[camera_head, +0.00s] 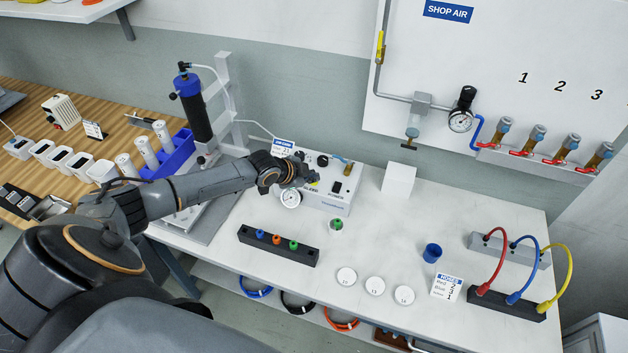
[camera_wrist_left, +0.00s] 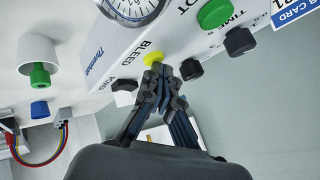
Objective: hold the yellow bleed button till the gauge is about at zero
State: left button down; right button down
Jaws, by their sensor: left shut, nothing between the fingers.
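The white dispenser box (camera_head: 338,203) stands on the white bench in the head view. Its round gauge (camera_head: 291,198) faces front; the needle is too small to read there. The gauge (camera_wrist_left: 133,9) is cut off by the top edge in the left wrist view, and I cannot read it surely. The yellow bleed button (camera_wrist_left: 153,58) sits beside the word BLEED. My left gripper (camera_wrist_left: 162,70) is shut and empty, its fingertips right at the button, partly covering it. I cannot tell whether the button is pressed in. My right gripper is out of view.
A green button (camera_wrist_left: 214,14) and black knobs (camera_wrist_left: 191,69) are close to my fingertips. A black rack (camera_head: 278,246) and white lids (camera_head: 375,286) lie in front.

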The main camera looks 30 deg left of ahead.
pick_arm(q)
jog(key=shift+r+p, duration=0.8)
jog(key=shift+r, duration=0.05)
jog(key=shift+r, duration=0.1)
notch_tip(320, 180, up, 5)
jog(key=p, duration=0.4)
jog(key=shift+p, duration=0.3)
